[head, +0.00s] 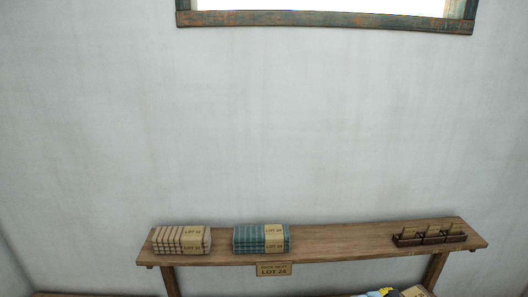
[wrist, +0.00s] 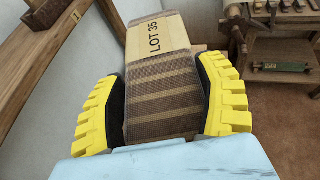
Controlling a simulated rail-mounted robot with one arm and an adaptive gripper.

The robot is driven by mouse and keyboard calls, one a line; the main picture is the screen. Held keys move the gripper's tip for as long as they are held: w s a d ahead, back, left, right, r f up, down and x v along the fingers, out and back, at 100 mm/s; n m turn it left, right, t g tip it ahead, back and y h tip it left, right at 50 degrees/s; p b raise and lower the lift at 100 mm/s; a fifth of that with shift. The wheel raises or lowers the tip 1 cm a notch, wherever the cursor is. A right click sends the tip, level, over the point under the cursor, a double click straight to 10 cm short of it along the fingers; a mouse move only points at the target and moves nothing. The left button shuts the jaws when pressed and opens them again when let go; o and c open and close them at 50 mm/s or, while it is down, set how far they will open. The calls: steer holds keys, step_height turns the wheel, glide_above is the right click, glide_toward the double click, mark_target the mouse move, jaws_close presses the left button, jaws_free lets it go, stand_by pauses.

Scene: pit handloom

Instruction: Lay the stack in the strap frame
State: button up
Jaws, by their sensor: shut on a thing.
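My gripper (wrist: 160,100), with yellow ribbed fingers and dark pads, is shut on a brown striped cloth stack (wrist: 160,82) in the wrist view. A tan band on the stack reads "LOT 35". The stack extends away from me between the fingers. In the head view, only a bit of my gripper (head: 384,293) shows at the bottom edge, beside the tan band of the held stack (head: 414,291). I cannot make out the strap frame in either view.
A wooden wall shelf (head: 340,241) holds a beige striped stack (head: 170,240), a teal stack (head: 250,239) marked "LOT 24" and a dark holder (head: 430,240) with tan cards. A sign (head: 273,269) below reads "LOT 24". Bare shelf lies between teal stack and holder. A wooden bench (wrist: 285,50) stands right.

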steer(key=shift+s+a+r+n+t+p, duration=0.3)
steer(key=shift+a+r+n+t, duration=0.25)
steer(key=shift+r+n+t, duration=0.05)
steer(key=s+a+f+n+t+y+p, duration=0.1)
steer(key=s+a+n+t+y+p, duration=0.2)
steer(key=a, duration=1)
steer(key=s+a+f+n+t+y+p, duration=0.15)
steer(key=s+a+n+y, duration=0.45)
steer(key=a, duration=0.6)
steer(key=s+a+f+n+t+y+p, duration=0.1)
steer(key=s+a+n+t+y, duration=0.25)
steer(key=a, duration=0.95)
steer(key=w+r, duration=0.4)
steer(key=r, duration=0.2)
steer(key=s+f, duration=0.4)
steer(key=f, duration=0.2)
steer(key=shift+s, duration=0.4)
steer(key=shift+d+n, duration=0.1)
steer(key=shift+n, duration=0.15)
